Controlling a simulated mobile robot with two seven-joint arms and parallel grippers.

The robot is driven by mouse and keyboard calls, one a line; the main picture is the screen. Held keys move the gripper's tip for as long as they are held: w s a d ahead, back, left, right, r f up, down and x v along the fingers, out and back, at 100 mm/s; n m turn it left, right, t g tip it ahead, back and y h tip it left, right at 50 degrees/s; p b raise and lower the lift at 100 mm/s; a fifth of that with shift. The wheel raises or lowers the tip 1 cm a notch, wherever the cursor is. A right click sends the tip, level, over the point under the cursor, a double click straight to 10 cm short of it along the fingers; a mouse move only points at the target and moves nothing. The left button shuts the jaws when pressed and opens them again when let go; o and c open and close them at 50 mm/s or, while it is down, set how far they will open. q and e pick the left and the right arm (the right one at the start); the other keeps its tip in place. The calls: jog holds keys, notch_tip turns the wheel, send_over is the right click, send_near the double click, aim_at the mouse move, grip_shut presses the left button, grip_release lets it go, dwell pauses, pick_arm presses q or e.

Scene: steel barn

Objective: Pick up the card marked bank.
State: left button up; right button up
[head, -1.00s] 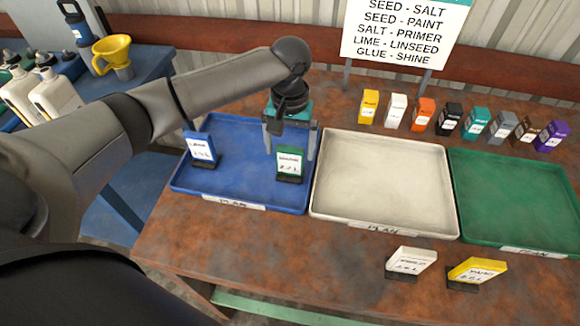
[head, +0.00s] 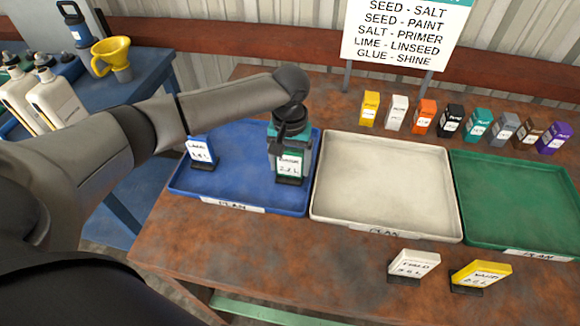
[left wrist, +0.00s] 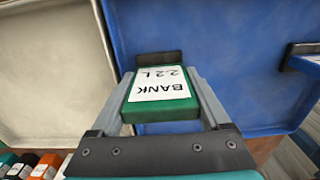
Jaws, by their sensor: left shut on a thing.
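The green card marked BANK (left wrist: 160,85) lies between the two fingers of my left gripper (left wrist: 165,95) in the left wrist view, and its label reads 2.2 L. In the head view the green card (head: 289,167) stands in its dark holder at the right side of the blue tray (head: 235,181). My left gripper (head: 290,150) is directly above and behind it, shut on it. The holder still appears to rest on the tray. My right gripper is not in view.
A blue card (head: 201,152) stands in the blue tray's left part. A cream tray (head: 385,185) and a green tray (head: 515,200) lie to the right. A white card (head: 413,265) and a yellow card (head: 481,274) stand in front. Several small boxes (head: 450,121) line the back below the sign (head: 405,32).

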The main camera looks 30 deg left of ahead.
pick_arm(q)
jog(key=c, duration=0.7)
jog(key=shift+o, duration=0.2)
notch_tip(320, 180, up, 20)
jog(key=p, duration=0.3)
jog(key=shift+p, duration=0.4)
